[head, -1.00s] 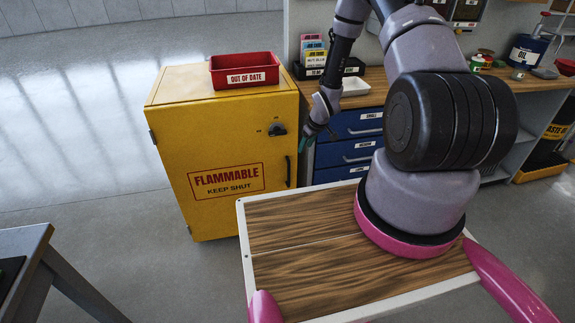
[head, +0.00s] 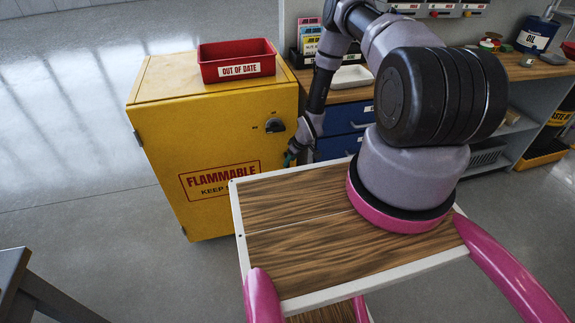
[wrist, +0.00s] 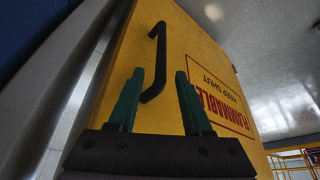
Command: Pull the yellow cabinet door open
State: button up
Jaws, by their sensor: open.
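The yellow cabinet (head: 205,145) stands left of centre in the head view, and its door looks shut. The door carries a red-lettered FLAMMABLE label (head: 218,180) and a dark latch knob (head: 274,125) near its right edge. The black door handle (wrist: 158,62) shows in the wrist view; in the head view it is hidden by my arm and base. My gripper (head: 290,158) is at the right edge of the door. In the wrist view my gripper (wrist: 160,95) has its green fingers apart, with the handle's end showing between them. I cannot tell whether they touch it.
A red OUT OF DATE bin (head: 236,62) sits on the cabinet. A workbench with blue drawers (head: 340,148) stands close on the right, with a white tray (head: 351,77) on it. A grey table (head: 40,290) is at the lower left. Floor left of the cabinet is clear.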

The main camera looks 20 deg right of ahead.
jog(key=shift+x, duration=2.1)
grip_shut()
